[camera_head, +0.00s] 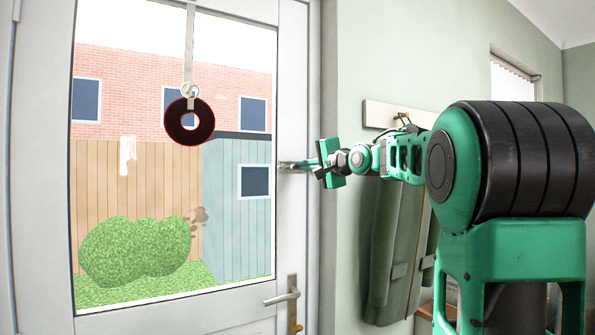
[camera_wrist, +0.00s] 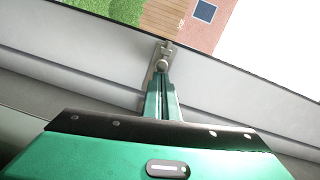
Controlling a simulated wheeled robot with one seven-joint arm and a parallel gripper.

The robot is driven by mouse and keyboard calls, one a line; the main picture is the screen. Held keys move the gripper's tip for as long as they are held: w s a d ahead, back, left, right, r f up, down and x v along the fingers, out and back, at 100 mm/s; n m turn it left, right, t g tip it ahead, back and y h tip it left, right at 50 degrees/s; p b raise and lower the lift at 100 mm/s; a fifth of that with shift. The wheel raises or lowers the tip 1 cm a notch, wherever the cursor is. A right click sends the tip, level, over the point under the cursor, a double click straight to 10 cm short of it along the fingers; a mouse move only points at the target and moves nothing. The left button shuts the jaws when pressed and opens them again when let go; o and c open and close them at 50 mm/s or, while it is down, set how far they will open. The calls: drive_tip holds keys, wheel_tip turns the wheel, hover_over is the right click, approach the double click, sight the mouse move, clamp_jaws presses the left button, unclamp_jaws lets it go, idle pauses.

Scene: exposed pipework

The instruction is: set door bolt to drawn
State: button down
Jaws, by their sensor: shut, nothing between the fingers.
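The door bolt (camera_head: 288,166) is a small metal fitting on the right stile of the white door, at the edge of the glass. In the wrist view the bolt (camera_wrist: 166,49) shows as a metal plate with a round knob at its near end. My gripper (camera_head: 311,163) reaches in from the right, level with the bolt. In the wrist view its green fingers (camera_wrist: 162,80) are together and empty, with their tips right at the knob. I cannot tell whether they touch it. The tips partly hide the knob's near side.
The door handle (camera_head: 284,297) sticks out lower on the same stile. A coat rack board (camera_head: 385,115) with a long green garment (camera_head: 393,260) is on the wall behind my arm.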

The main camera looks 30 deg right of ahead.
drive_tip(key=shift+w+a, duration=0.1)
drive_tip(key=shift+a, duration=0.2)
drive_tip(key=s+d+r, duration=0.1)
drive_tip(key=s+d, duration=0.3)
drive_tip(key=s, duration=0.7)
drive_tip(key=shift+d, duration=0.2)
idle(0.3)
